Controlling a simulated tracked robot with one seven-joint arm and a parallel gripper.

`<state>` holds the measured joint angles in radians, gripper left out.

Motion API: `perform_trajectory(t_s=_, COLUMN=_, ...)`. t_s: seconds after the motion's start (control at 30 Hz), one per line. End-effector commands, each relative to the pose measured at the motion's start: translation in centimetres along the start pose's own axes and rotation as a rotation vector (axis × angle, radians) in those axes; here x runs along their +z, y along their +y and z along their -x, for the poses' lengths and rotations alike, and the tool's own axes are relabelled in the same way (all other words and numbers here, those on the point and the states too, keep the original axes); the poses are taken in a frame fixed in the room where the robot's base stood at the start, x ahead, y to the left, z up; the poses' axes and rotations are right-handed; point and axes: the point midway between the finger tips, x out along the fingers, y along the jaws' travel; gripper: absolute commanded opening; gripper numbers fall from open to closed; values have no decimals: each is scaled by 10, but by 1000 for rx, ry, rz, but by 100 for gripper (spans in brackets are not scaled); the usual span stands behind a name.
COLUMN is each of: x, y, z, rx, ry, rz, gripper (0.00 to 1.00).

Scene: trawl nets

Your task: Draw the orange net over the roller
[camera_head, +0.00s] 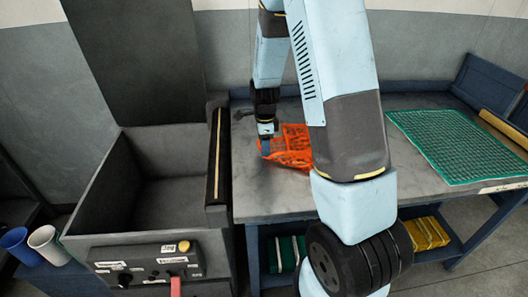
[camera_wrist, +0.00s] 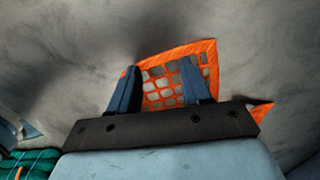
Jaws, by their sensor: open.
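The orange net (camera_head: 290,148) lies crumpled on the grey table top, partly hidden behind my arm in the head view. In the wrist view the net (camera_wrist: 213,62) shows its mesh between and beyond my fingers, with a small orange corner to the right. My gripper (camera_head: 266,142) points down at the net's left edge. In the wrist view my gripper (camera_wrist: 160,82) has its two blue fingers apart, over the net; I cannot tell whether they touch it. The roller (camera_head: 215,160) is a dark bar with a yellowish strip, between the table and the grey bin, left of my gripper.
The open grey bin (camera_head: 130,215) stands left, with a control panel (camera_head: 150,262) on its front. A green net (camera_head: 460,140) lies on the table's right. A blue cup (camera_head: 17,243) and a white cup (camera_head: 45,240) stand far left. Table room between roller and net is clear.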

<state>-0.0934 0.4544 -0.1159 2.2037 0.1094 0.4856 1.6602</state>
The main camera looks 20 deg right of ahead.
Motion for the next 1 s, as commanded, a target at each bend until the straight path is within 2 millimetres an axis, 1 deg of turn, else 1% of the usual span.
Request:
perform_trajectory(t_s=0.07, x=0, y=2, z=-2, rx=5, ry=1, rz=1, gripper=48)
perform_trajectory(t_s=1.0, x=0, y=3, z=-4, rx=9, ry=2, rz=1, gripper=3)
